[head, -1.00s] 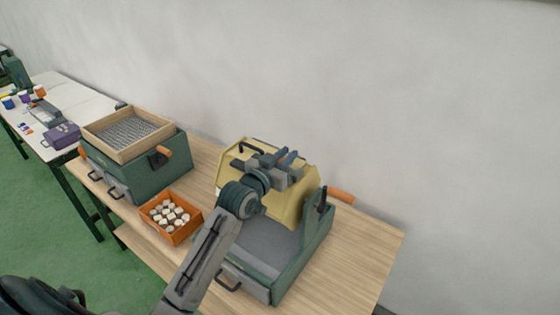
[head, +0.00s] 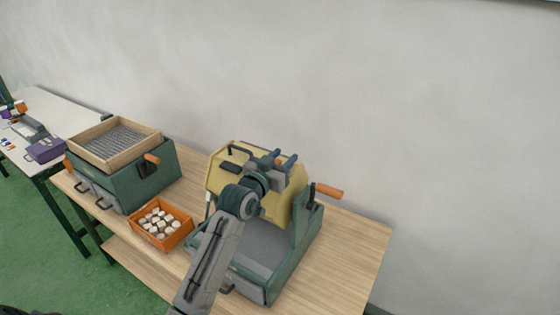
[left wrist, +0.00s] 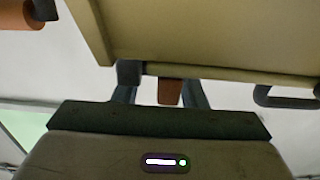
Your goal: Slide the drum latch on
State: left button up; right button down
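The yellow drum (head: 219,182) sits in a green stand (head: 309,232) on the wooden table. My left gripper (head: 284,158) is at the upper right part of the drum, with its arm reaching across the drum's front. In the left wrist view, the fingers (left wrist: 160,92) are apart on either side of a small orange-brown tab (left wrist: 168,92) below the edge of the drum (left wrist: 210,45). The tab looks like the latch. It is close to the right finger, with a gap on the left; contact is not clear. My right gripper is not in view.
An orange crank handle (head: 328,191) sticks out at the stand's right. An orange bin (head: 160,240) of pale pieces stands left of the drum. Further left, a wooden-framed tray (head: 80,149) sits on a green box (head: 147,188). The table's right end (head: 352,250) is clear.

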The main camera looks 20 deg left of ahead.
pick_arm(q)
jog(key=shift+s+a+f, duration=0.1)
jog(key=shift+s, duration=0.15)
jog(key=s+a+b, duration=0.1)
jog(key=s+b, duration=0.3)
jog(key=s, duration=0.6)
jog(key=shift+a, duration=0.15)
